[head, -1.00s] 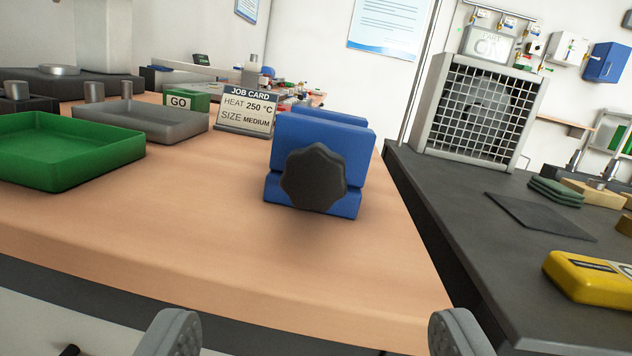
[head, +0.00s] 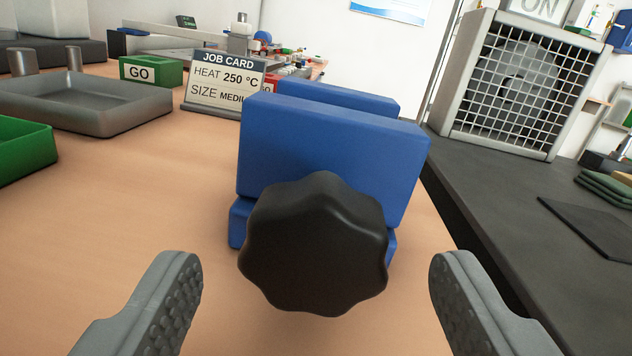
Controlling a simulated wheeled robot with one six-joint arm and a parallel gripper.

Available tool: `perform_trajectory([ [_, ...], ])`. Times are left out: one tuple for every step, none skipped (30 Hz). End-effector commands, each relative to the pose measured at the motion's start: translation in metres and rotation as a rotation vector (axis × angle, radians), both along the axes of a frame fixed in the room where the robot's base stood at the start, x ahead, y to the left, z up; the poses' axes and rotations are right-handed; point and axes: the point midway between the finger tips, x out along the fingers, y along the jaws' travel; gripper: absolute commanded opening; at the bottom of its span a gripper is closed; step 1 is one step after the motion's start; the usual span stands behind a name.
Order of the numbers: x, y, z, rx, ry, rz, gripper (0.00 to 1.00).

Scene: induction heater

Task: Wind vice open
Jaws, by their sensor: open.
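The blue vice (head: 330,140) stands on the wooden bench in the middle of the view. Its black lobed knob (head: 315,245) faces me and covers the lower part of the vice. A second blue block (head: 340,96) of the vice shows behind the front one; the gap between them is mostly hidden. My gripper (head: 316,290) is open and empty, one finger to the left and one to the right of the knob in the picture. Neither finger appears to touch it.
A job card (head: 228,82) reading HEAT 250 °C stands behind the vice on the left. A grey tray (head: 85,105), a green tray (head: 25,150) and a green GO block (head: 150,71) lie left. A dark bench (head: 520,220) with a caged fan (head: 515,85) is right. Bare wood lies left of the vice.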

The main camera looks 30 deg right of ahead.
Motion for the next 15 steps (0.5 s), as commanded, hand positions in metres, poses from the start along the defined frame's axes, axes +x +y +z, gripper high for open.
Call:
perform_trajectory([
  [0.007, -0.004, 0.0, 0.0, -0.001, -0.003, 0.68],
  [0.01, -0.006, 0.0, 0.0, 0.0, -0.002, 0.68],
  [0.015, -0.008, 0.0, 0.0, 0.001, -0.002, 0.68],
  [0.018, -0.009, 0.0, 0.001, 0.0, -0.002, 0.68],
  [0.02, -0.01, 0.0, 0.001, -0.001, -0.002, 0.68],
  [0.024, -0.012, 0.001, 0.001, -0.001, -0.002, 0.68],
  [0.026, -0.013, 0.001, 0.0, -0.002, -0.002, 0.68],
  [0.028, -0.014, 0.001, 0.0, -0.002, -0.002, 0.68],
  [0.03, -0.015, 0.001, 0.001, -0.001, -0.001, 0.68],
  [0.032, -0.015, 0.001, 0.001, 0.0, 0.0, 0.68],
  [0.033, -0.016, 0.0, 0.001, 0.0, 0.0, 0.68],
  [0.034, -0.016, 0.0, 0.001, 0.0, 0.0, 0.68],
  [0.034, -0.016, 0.0, 0.001, 0.0, 0.0, 0.68],
  [0.035, -0.017, 0.0, 0.001, 0.0, 0.0, 0.68],
  [0.035, -0.017, 0.0, 0.001, 0.0, 0.0, 0.68],
])
